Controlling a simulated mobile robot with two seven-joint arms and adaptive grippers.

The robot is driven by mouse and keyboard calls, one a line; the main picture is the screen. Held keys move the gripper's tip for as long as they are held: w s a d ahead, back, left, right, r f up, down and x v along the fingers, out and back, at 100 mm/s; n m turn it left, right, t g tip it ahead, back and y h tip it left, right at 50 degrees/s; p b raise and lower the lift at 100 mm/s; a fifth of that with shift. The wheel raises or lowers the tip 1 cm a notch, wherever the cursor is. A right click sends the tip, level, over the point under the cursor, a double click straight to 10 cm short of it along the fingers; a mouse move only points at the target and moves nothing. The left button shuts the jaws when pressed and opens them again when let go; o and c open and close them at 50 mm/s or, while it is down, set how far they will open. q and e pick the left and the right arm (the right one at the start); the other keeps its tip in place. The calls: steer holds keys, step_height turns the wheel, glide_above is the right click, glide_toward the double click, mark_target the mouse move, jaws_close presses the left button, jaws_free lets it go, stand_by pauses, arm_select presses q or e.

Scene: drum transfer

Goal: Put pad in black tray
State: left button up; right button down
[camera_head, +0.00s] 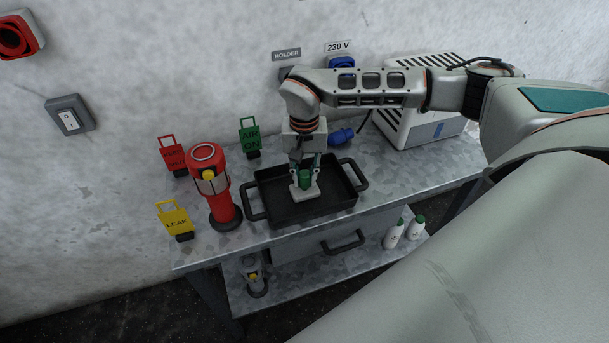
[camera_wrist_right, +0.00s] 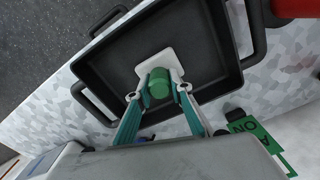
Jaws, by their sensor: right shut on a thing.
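The black tray (camera_head: 275,209) stands on the metal bench, with a handle at each end. The pad is a white plate (camera_head: 306,196) with a green knob (camera_head: 304,180) on top. My right gripper (camera_head: 305,176) reaches down into the tray and is shut on the green knob. In the right wrist view the gripper (camera_wrist_right: 160,90) has a finger on each side of the knob (camera_wrist_right: 158,84), and the white plate (camera_wrist_right: 163,62) is over the tray floor (camera_wrist_right: 204,56). I cannot tell whether the plate touches the floor. My left gripper is not in view.
A red cylinder (camera_head: 218,196) stands left of the tray. Yellow (camera_head: 175,222), red (camera_head: 173,154) and green (camera_head: 250,138) tags stand nearby. A white ventilated box (camera_head: 421,118) and blue plug (camera_head: 341,137) are behind right. White bottles (camera_head: 394,234) stand on the lower shelf.

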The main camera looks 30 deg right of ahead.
steer(key=shift+f, duration=0.1)
steer(key=c, duration=1.8)
jaws_free()
step_height(320, 180, up, 12)
steer(key=shift+r, duration=0.15)
